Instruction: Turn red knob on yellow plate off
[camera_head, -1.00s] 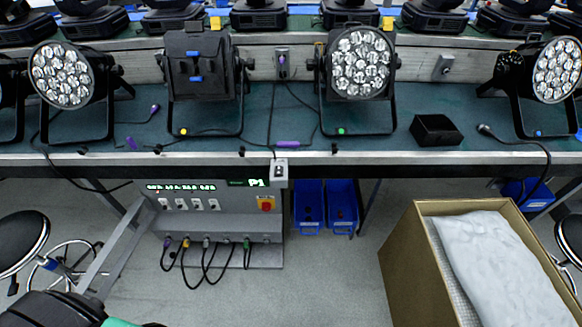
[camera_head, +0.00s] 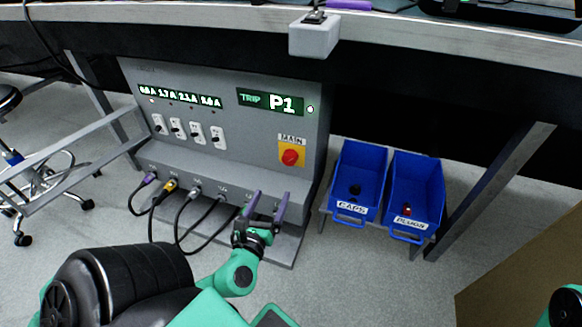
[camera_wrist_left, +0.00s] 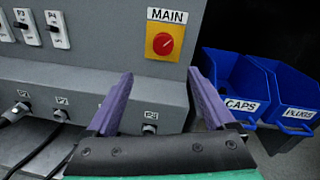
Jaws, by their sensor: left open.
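The red knob (camera_head: 290,157) sits on a yellow plate (camera_head: 299,148) under the MAIN label, at the lower right of the grey panel (camera_head: 225,150). In the left wrist view the red knob (camera_wrist_left: 163,43) and the yellow plate (camera_wrist_left: 153,52) are fully visible, above and between the fingers. The pointer mark on the knob is small and slanted toward the upper right. My left gripper (camera_head: 266,207) is open and empty, below the knob and apart from it. Its purple fingers also show in the left wrist view (camera_wrist_left: 160,98). My right gripper is not in view.
Several cables plug into the sloped ledge (camera_head: 215,190) below the panel. Blue bins, CAPS (camera_head: 356,185) and PLUGS (camera_head: 415,195), stand right of the panel. The bench edge (camera_head: 200,17) with a small grey box (camera_head: 314,36) overhangs above. A cardboard box (camera_head: 520,265) is at lower right.

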